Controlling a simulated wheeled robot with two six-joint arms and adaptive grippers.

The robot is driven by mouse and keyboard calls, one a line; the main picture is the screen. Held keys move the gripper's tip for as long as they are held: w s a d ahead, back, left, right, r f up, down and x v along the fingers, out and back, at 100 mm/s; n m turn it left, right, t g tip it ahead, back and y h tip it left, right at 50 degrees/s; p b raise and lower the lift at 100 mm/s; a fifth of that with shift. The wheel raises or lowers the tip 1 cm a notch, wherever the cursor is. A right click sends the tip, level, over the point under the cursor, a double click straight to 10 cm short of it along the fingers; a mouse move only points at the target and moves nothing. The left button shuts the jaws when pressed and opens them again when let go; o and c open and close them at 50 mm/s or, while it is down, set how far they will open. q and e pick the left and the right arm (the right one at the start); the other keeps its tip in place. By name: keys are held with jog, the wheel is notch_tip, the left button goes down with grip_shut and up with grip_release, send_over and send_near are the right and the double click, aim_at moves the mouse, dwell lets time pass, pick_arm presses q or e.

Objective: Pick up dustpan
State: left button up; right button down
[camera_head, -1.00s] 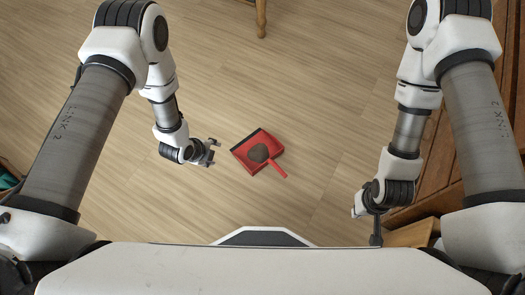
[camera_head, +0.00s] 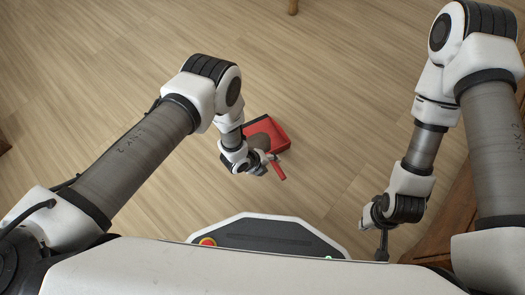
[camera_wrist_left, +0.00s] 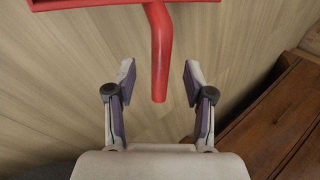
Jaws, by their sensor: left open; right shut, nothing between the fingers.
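The red dustpan (camera_head: 279,131) lies on the wooden floor, with its short red handle (camera_head: 279,173) pointing toward my base. A dark patch shows in its pan, and part of the pan is hidden behind my left wrist. My left gripper (camera_head: 270,160) is open beside the handle in the head view. In the left wrist view, the handle (camera_wrist_left: 159,55) reaches down between the two open fingers of my left gripper (camera_wrist_left: 159,85), and neither finger touches it visibly. My right gripper (camera_head: 382,250) is shut and empty, low at the right, away from the dustpan.
Brown wooden furniture (camera_head: 447,225) stands along the right side, close to my right arm, and it also shows in the left wrist view (camera_wrist_left: 285,125). A wooden leg (camera_head: 293,6) stands at the top. The floor around the dustpan is clear.

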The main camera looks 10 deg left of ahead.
aim_at(274, 164)
pick_arm(q)
jog(key=b+x, duration=0.2)
jog(key=x, duration=0.2)
jog(key=shift+d+f+b, duration=0.1)
jog(key=shift+f+b, duration=0.3)
jog(key=shift+w+d, duration=0.1)
jog(key=shift+w, duration=0.05)
jog(key=shift+r, duration=0.1)
jog(key=shift+c, duration=0.4)
grip_shut()
